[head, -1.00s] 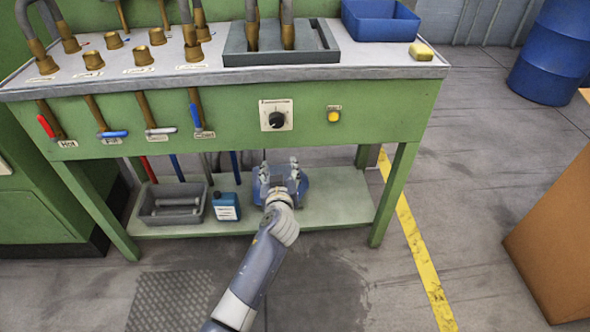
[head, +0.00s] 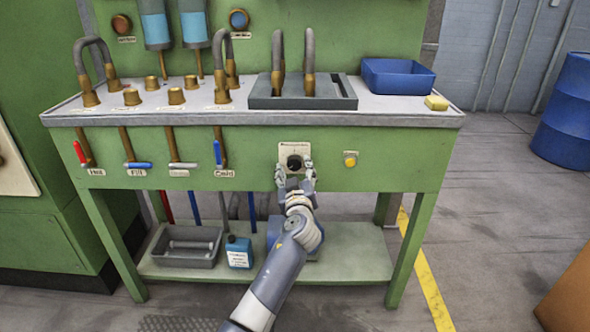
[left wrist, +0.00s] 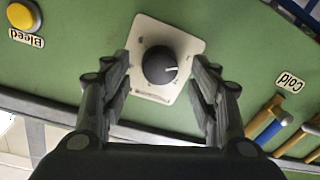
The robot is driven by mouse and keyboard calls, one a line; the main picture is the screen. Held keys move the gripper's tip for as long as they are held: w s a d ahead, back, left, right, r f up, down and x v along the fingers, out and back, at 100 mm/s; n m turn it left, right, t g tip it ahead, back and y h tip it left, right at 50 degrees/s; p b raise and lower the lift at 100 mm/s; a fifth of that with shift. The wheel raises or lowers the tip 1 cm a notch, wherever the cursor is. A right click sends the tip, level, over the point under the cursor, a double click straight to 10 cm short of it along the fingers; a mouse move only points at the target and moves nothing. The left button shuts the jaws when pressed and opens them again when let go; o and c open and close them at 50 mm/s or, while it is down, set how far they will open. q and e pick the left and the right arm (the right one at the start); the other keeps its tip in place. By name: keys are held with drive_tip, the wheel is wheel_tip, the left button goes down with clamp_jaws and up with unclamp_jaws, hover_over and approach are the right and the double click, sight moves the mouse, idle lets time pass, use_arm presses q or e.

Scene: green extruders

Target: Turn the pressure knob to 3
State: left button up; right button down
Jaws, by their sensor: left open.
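The pressure knob (head: 294,162) is a round black dial on a cream plate on the green front panel. It shows clearly in the left wrist view (left wrist: 160,65), with a white pointer mark toward the right side of that picture. The scale print on the plate is too small to read. My left gripper (head: 295,174) is in front of the plate in the head view and covers its lower part. In the left wrist view its two open fingers (left wrist: 162,75) stand on either side of the knob, with a gap on both sides. My right gripper is not in view.
A yellow button (head: 350,161) labelled Bleed sits right of the knob. Several pipe valves with coloured levers, such as the blue Cold lever (head: 218,152), are on the left. A blue bin (head: 398,76) and a yellow sponge (head: 436,103) are on the bench top.

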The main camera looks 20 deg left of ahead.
use_arm(q)
drive_tip(key=shift+x, duration=0.9)
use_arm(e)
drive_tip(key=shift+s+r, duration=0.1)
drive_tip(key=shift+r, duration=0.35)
use_arm(q)
drive_tip(key=c, duration=1.1)
drive_tip(key=shift+o, duration=0.2)
